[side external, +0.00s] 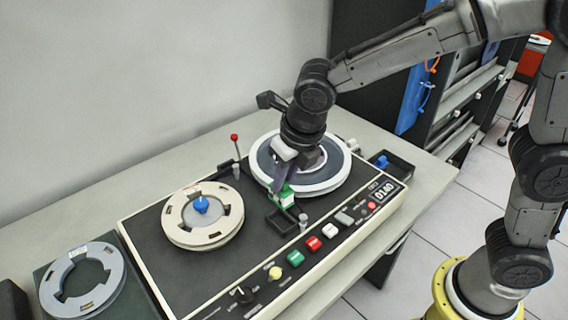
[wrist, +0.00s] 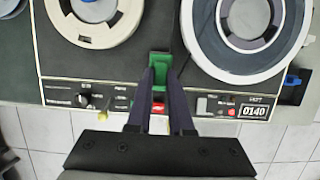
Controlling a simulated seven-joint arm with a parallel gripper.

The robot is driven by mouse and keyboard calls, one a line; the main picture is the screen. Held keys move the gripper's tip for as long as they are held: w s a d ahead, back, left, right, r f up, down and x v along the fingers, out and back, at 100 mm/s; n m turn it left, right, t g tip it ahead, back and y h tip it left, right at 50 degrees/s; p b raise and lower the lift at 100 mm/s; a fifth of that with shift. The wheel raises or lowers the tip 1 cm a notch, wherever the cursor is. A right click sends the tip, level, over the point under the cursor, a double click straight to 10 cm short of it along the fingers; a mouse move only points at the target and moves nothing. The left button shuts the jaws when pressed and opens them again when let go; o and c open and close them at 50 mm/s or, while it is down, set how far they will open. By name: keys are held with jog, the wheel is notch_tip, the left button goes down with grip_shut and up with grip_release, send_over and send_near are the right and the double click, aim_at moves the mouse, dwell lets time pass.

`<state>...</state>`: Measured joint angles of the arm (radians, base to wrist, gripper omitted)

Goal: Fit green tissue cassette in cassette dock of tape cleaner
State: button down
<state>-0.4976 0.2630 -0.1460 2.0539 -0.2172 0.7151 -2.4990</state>
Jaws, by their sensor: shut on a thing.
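The green tissue cassette (side external: 285,196) is held between the fingers of my gripper (side external: 281,182). It has a pale lower part in the side view. In the wrist view the green cassette (wrist: 161,60) shows at the tips of my gripper's two dark fingers (wrist: 160,75). The cassette dock (side external: 279,222), a small black open tray, is on the deck of the tape cleaner (side external: 165,262). The cassette is just behind and above the dock in the side view. I cannot tell how large the gap is. The fingers hide part of the dock in the wrist view.
A cream reel (side external: 190,236) with a blue hub is left of the cassette. A large white-rimmed reel (side external: 335,176) is behind my gripper. A metal post (side external: 303,222) stands beside the dock. Coloured buttons (side external: 313,243) line the front. A red-topped lever (side external: 235,150) rises at the back.

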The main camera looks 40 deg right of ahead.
aim_at(286, 189)
jog(key=shift+f, duration=2.35)
jog(key=shift+f, duration=1.65)
dwell(0.3)
jog(key=c, duration=0.7)
grip_release()
jog(key=shift+c, duration=0.2)
jog(key=shift+c, duration=0.3)
jog(key=shift+c, duration=0.6)
jog(key=shift+r, duration=4)
